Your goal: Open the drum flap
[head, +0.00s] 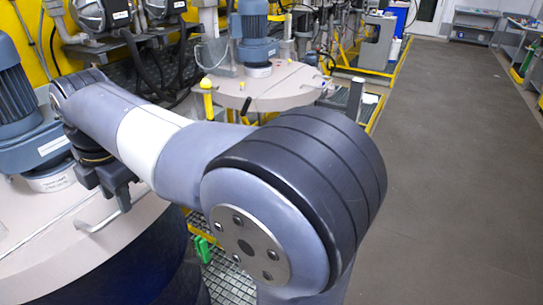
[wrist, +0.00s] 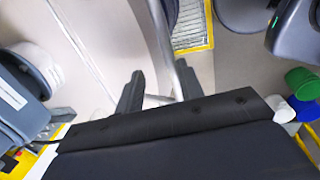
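The nearer drum's pale lid (head: 150,222) fills the lower left of the head view, with the blue agitator motor (head: 18,95) on it. A thin grey handle (head: 108,218) stands at the flap on this lid. My gripper (head: 112,188) is just above the handle, partly hidden by my arm. In the wrist view my gripper (wrist: 160,88) has its two dark fingers apart, over the pale lid (wrist: 100,40). A grey bar (wrist: 168,50) runs down towards the right finger. Contact cannot be told. The flap looks shut.
A second drum (head: 270,88) with its own blue motor stands farther back. Metal grating (head: 228,280) with yellow edging lies between the drums. Open dark floor (head: 450,150) is on the right. Green and blue containers (wrist: 302,85) show at the right of the wrist view.

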